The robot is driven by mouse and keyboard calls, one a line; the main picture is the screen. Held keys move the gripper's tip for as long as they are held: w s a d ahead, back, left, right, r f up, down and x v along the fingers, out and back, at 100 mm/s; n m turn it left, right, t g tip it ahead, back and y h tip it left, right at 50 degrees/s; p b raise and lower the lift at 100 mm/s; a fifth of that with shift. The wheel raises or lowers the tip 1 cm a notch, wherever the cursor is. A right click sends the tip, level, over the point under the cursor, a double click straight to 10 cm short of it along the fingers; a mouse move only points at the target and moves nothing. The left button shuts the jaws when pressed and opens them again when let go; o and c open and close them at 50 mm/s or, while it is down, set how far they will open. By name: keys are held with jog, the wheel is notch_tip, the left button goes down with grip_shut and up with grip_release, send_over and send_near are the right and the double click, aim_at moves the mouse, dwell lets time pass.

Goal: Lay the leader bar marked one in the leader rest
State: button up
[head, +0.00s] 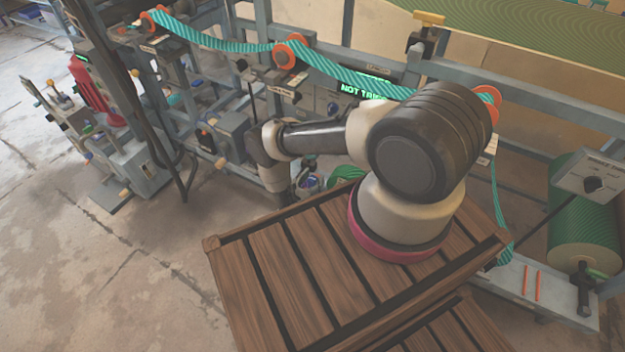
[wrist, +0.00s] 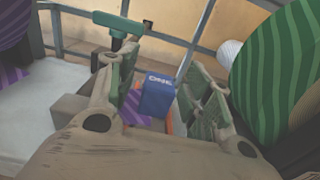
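Purple striped material (wrist: 136,110) shows below and left of the block. Small orange pieces show beside and under it, partly covered; I cannot tell whether they belong to the leader rest. In the head view two orange strips (head: 532,283) stand on a pale plate at the lower right. My gripper is not clearly visible there.
A large green striped roll (wrist: 275,65) is close on the right in the wrist view; a teal lever (wrist: 118,24) stands behind. In the head view a slatted wooden crate (head: 285,275) lies below my arm, and teal striped web (head: 335,72) crosses the press frame.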

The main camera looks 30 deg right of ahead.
jog(key=v, duration=1.2)
dwell(0.4)
